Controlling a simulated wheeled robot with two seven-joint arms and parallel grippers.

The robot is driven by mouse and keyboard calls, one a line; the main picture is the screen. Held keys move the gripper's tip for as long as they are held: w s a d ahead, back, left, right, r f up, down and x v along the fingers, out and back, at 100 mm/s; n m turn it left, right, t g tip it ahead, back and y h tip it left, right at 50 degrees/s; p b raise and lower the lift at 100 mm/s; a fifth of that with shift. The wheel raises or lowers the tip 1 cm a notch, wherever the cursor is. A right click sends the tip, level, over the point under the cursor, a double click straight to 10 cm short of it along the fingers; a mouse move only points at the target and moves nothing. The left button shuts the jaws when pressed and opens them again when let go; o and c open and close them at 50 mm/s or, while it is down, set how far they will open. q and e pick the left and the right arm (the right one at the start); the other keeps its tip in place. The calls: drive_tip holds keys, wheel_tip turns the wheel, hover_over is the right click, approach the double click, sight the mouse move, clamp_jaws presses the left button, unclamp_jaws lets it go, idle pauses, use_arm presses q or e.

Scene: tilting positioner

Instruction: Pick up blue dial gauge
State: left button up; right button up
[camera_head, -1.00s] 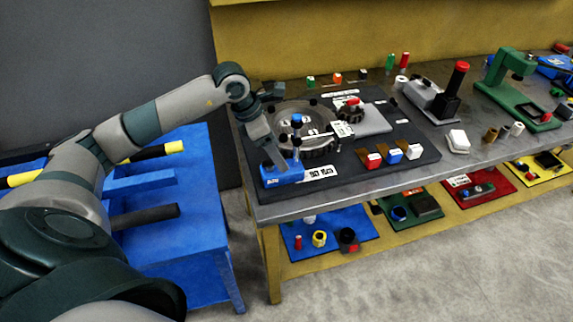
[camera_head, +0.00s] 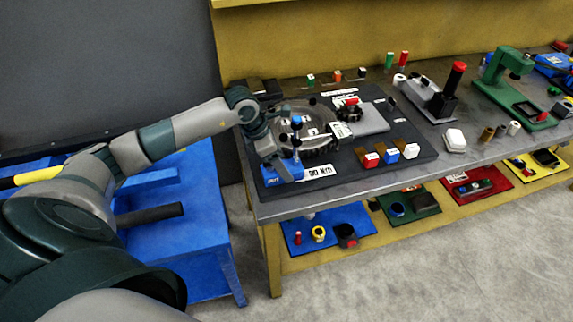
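A small blue-topped upright piece (camera_head: 297,120), which looks like the blue dial gauge, stands at the left of the black board, in front of the round grey positioner plate (camera_head: 318,113). A blue block (camera_head: 284,174) with a white label sits below it at the board's front left corner. My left gripper (camera_head: 279,166) points down over this blue block, just left of the upright piece. I cannot tell whether it touches either one, or how far its fingers are apart. My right gripper is not in view.
Red, blue and white blocks (camera_head: 390,155) stand at the board's front. A grey plate (camera_head: 371,119) lies beside the positioner. A grey device with a red-topped handle (camera_head: 459,66) and a green press (camera_head: 500,70) stand further right. A blue table (camera_head: 205,245) is at left.

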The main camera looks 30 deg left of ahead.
use_arm(q)
drive_tip(key=shift+x, duration=1.1)
clamp_jaws()
drive_tip(key=shift+w+r, duration=0.1)
